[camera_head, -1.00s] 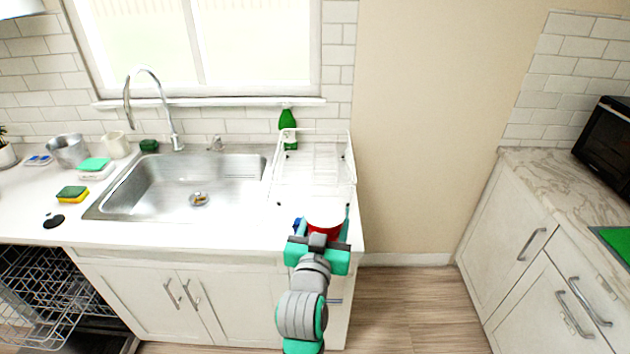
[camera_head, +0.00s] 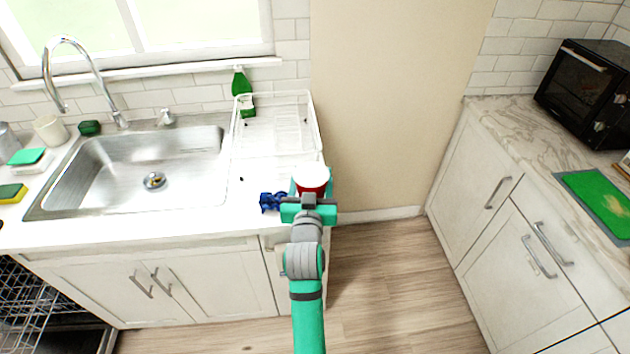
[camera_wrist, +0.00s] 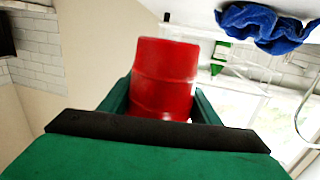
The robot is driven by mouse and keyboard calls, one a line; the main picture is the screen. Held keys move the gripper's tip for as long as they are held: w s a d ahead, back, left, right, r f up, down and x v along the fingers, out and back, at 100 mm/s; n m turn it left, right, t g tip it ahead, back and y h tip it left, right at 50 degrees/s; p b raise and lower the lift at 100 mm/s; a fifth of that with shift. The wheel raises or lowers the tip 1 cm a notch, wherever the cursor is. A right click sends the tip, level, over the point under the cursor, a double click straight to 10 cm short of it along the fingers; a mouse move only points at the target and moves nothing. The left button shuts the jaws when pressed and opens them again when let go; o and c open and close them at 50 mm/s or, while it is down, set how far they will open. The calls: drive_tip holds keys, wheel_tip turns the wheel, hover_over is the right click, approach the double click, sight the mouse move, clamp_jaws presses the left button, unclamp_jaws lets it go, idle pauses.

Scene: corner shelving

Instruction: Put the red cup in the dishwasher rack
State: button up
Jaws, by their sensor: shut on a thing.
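The red cup (camera_head: 312,182) has a white inside and is in my gripper (camera_head: 311,190), over the right front end of the sink counter. In the wrist view the red cup (camera_wrist: 165,80) sits between the two green fingers of my gripper (camera_wrist: 160,103), which is shut on it. The open dishwasher's wire rack (camera_head: 40,300) shows at the lower left of the head view, partly cut off by the frame. It is well to the left of my gripper and lower than the counter.
A blue cloth (camera_head: 272,201) lies on the counter just left of the cup. A white dish rack (camera_head: 285,130) and a green bottle (camera_head: 242,90) stand behind. The sink (camera_head: 140,175) lies to the left. Open floor (camera_head: 400,290) is at right, before another counter (camera_head: 500,130).

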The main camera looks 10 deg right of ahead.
drive_tip(key=shift+w+d+f, duration=0.2)
drive_tip(key=shift+w+f, duration=0.1)
drive_tip(key=shift+f, duration=0.25)
drive_tip(key=shift+w+f, duration=0.2)
drive_tip(key=shift+f, duration=1.4)
drive_tip(key=shift+f, duration=0.1)
drive_tip(key=o, duration=1.2)
drive_tip(key=shift+c, duration=0.2)
